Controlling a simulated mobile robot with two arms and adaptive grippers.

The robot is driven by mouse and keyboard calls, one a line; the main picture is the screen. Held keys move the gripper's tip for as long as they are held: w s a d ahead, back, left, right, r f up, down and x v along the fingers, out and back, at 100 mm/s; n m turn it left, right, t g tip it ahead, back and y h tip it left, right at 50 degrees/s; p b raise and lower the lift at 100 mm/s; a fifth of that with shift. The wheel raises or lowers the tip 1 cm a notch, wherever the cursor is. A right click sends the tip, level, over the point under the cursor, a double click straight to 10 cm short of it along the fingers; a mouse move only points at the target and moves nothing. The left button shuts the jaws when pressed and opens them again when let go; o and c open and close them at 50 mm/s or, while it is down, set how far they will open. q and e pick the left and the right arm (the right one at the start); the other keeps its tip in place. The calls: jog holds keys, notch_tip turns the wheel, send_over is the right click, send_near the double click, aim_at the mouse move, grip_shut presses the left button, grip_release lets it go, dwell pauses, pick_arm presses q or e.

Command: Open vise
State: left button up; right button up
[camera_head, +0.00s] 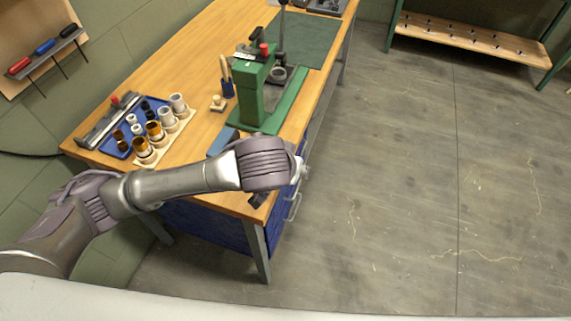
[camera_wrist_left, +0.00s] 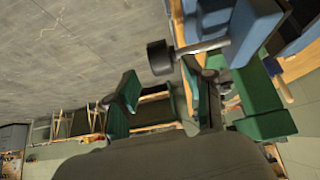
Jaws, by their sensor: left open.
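The blue vise (camera_head: 222,141) sits at the near end of the workbench, mostly hidden behind my left arm in the head view. In the left wrist view, its blue body (camera_wrist_left: 252,30) is at the upper right. A handle bar (camera_wrist_left: 200,47) with a dark round knob (camera_wrist_left: 160,57) sticks out from it to the left. My left gripper (camera_wrist_left: 160,74) is open, and the knob appears in line with the gap between its fingers. I cannot tell whether a finger touches the handle. In the head view my left wrist hides the handle and most of the gripper. My right gripper is not visible.
A green press (camera_head: 250,95) stands on the workbench (camera_head: 190,60) behind the vise. A blue tray (camera_head: 118,152) and a holder with several cups (camera_head: 166,146) lie left of the vise. Drawers are under the bench's near end. The floor (camera_head: 430,180) to the right is clear.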

pick_arm(q)
jog(key=d+v, duration=0.1)
jog(key=v, duration=0.5)
jog(key=shift+s+a+r, duration=0.2)
jog(key=shift+a, duration=0.3)
